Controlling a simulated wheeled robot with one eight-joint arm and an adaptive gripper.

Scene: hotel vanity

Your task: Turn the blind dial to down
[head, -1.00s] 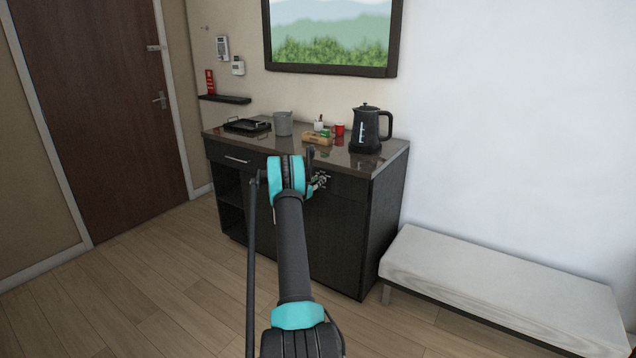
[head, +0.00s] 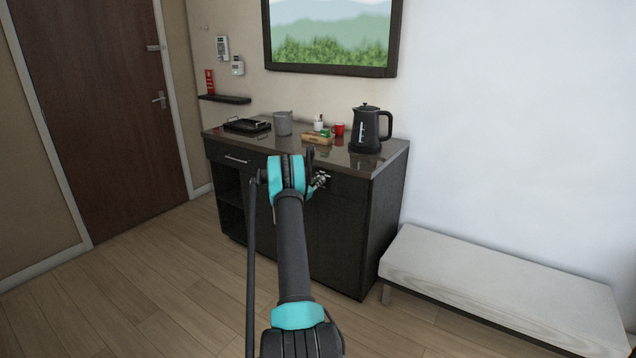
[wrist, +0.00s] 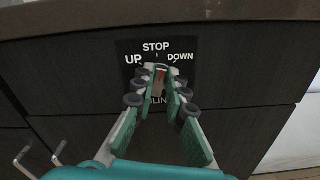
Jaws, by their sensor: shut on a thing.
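The blind dial (wrist: 160,75) sits on a dark plate (wrist: 187,74) on the cabinet front, just under the counter edge. The plate reads UP at left, STOP at top and DOWN at right. A small white mark shows under STOP. My gripper (wrist: 160,69) is shut on the dial, with a fingertip on each side. The fingers hide most of the dial and part of the lower lettering, so its pointer direction is unclear. In the head view my gripper (head: 321,180) is at the cabinet front, partly behind my arm, and the dial cannot be made out.
The counter (head: 345,158) above holds a black kettle (head: 367,130), a red cup (head: 339,130), a wooden box (head: 317,138), a grey bucket (head: 283,124) and a black tray (head: 247,125). A pale bench (head: 500,280) stands at right. The floor at left is clear.

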